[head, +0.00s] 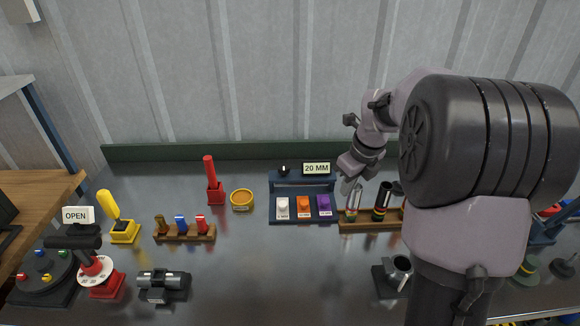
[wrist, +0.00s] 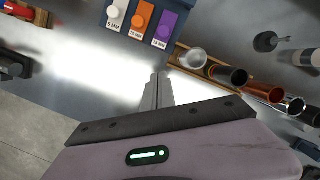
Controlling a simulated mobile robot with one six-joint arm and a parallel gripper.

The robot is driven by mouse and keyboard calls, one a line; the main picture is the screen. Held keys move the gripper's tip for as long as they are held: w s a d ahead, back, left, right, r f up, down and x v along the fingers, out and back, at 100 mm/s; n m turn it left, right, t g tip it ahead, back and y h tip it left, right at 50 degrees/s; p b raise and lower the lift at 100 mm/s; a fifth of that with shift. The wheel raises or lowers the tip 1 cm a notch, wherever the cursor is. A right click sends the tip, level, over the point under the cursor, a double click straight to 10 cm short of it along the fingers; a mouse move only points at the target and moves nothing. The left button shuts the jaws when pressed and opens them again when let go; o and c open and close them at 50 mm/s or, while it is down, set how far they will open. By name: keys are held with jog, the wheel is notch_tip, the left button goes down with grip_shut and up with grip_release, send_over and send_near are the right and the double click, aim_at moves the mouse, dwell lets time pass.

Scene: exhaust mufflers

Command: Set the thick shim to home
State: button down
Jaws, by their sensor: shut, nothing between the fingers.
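A dark blue shim rack (head: 284,221) stands mid-bench. It holds a white shim block (head: 282,208), an orange one (head: 303,206) and a purple one (head: 324,205), each with a round knob. In the wrist view the white block (wrist: 115,14), orange block (wrist: 140,19) and purple block (wrist: 165,26) are at the top edge. The white label reads 5 MM; the others are too small to be sure of. A sign (head: 317,168) behind reads 20 MM. My gripper (head: 352,190) is shut and empty, right of the rack. Its fingertips (wrist: 158,77) point toward the purple block, apart from it.
A wooden rack (head: 357,226) with pipe pieces stands right of the shims. A black clamp (head: 163,284) is in front. The bench before the shims is clear.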

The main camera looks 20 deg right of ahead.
jog(key=d+f+m, duration=0.1)
jog(key=b, duration=0.5)
send_near(328, 211)
jog(key=shift+m, duration=0.3)
jog(key=s+f, duration=0.1)
jog(key=f, duration=0.1)
jog(key=s+f, duration=0.1)
jog(key=f, duration=0.1)
jog(key=shift+s+d+f, duration=0.2)
jog(key=shift+s+d, duration=0.05)
jog(key=w, duration=0.2)
jog(key=shift+w+a, duration=0.3)
jog(key=shift+w, duration=0.45)
jog(key=shift+a, duration=0.1)
jog(key=shift+r, duration=0.1)
